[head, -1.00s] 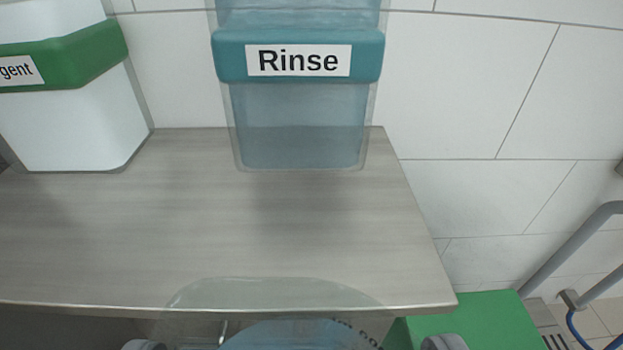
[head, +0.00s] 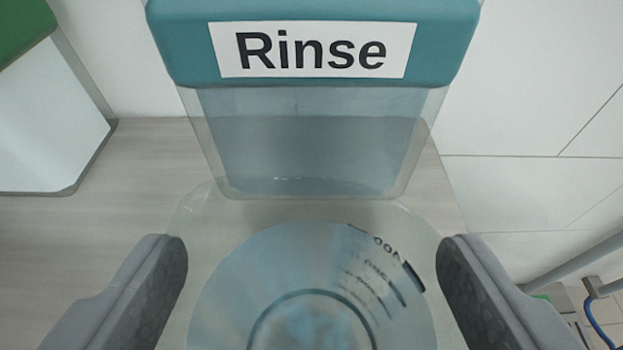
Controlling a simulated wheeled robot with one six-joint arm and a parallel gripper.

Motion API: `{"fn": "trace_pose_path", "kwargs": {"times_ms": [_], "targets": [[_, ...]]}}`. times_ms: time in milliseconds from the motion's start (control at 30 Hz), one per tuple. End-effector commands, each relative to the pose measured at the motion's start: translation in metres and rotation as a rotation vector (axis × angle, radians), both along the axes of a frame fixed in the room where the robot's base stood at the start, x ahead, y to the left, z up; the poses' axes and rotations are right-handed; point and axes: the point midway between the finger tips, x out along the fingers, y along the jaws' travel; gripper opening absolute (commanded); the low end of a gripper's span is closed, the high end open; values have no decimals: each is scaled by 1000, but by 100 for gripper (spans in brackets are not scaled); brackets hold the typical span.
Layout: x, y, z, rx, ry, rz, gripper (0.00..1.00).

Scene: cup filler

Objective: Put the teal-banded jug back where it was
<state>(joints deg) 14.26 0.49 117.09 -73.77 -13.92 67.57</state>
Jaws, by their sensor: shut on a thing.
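The teal-banded jug (head: 320,150) labelled "Rinse" stands upright on the shelf, straight ahead in the head view. It is clear, with bluish content, and its top is out of frame. My gripper (head: 312,250) has one finger at each side of a clear round vessel (head: 212,225) and is shut on it. This vessel has dark graduation marks and looks bluish inside. Its far rim overlaps the area just below the jug's base in the picture; I cannot tell whether they touch. The jug is beyond my fingers, not between them.
A white container (head: 50,130) with a green band stands to the left on the pale wooden shelf (head: 80,240). A white tiled wall (head: 540,100) is behind. The shelf ends just right of the jug. A grey rail (head: 590,255) and a blue hose (head: 592,325) are at lower right.

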Motion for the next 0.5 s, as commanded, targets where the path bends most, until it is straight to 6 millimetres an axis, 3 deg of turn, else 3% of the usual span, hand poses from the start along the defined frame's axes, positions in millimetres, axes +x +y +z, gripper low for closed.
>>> {"fn": "trace_pose_path", "kwargs": {"times_ms": [167, 500], "targets": [[28, 1, -1, 1, 1, 2, 38], [28, 0, -15, 1, 0, 0, 38]]}}
